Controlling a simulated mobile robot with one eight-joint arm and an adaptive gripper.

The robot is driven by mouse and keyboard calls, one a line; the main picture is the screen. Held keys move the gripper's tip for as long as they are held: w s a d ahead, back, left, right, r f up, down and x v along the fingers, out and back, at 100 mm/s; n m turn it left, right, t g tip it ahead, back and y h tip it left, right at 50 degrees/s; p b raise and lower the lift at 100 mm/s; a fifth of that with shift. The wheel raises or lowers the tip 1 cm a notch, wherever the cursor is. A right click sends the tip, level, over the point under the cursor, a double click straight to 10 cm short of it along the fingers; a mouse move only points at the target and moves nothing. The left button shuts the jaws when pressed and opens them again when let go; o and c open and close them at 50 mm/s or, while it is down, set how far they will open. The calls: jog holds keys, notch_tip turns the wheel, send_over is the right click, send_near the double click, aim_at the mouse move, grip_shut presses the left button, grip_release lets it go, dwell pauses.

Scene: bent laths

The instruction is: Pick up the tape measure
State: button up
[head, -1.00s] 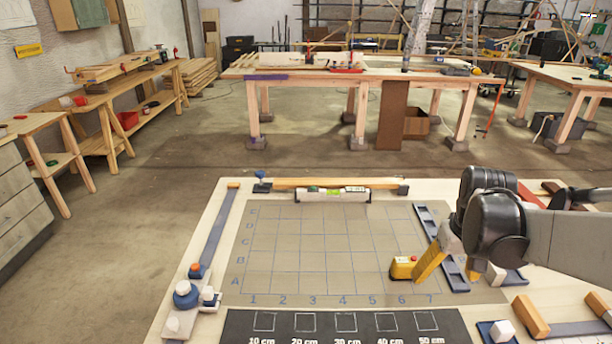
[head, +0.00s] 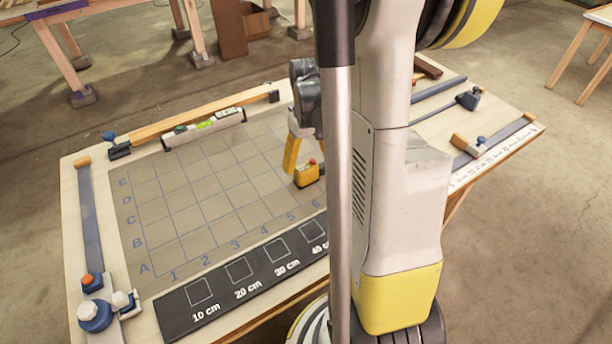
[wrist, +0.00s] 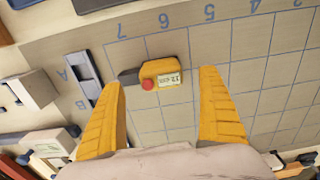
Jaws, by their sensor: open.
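The tape measure (head: 307,175) is a small yellow case with a red button. It rests on the gridded mat near the column marked 6, and it also shows in the wrist view (wrist: 160,70) with a label that seems to read 12 cm and a dark end on its left. My gripper (wrist: 165,80) is open, with one yellow finger on each side of the tape measure. The left finger is close to the dark end; a wider gap lies on the right.
The gridded mat (head: 160,212) is mostly clear. A spirit level (head: 204,128) lies along its far edge. A black board (head: 222,290) with cm squares lies in front. My own body hides the table's right middle.

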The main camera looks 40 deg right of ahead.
aim_at(306, 166)
jog(key=f, duration=0.1)
jog(key=f+b, duration=0.1)
jog(key=f, duration=0.2)
jog(key=shift+w+b, duration=0.3)
jog(key=shift+b, duration=0.05)
jog(key=c, duration=1.5)
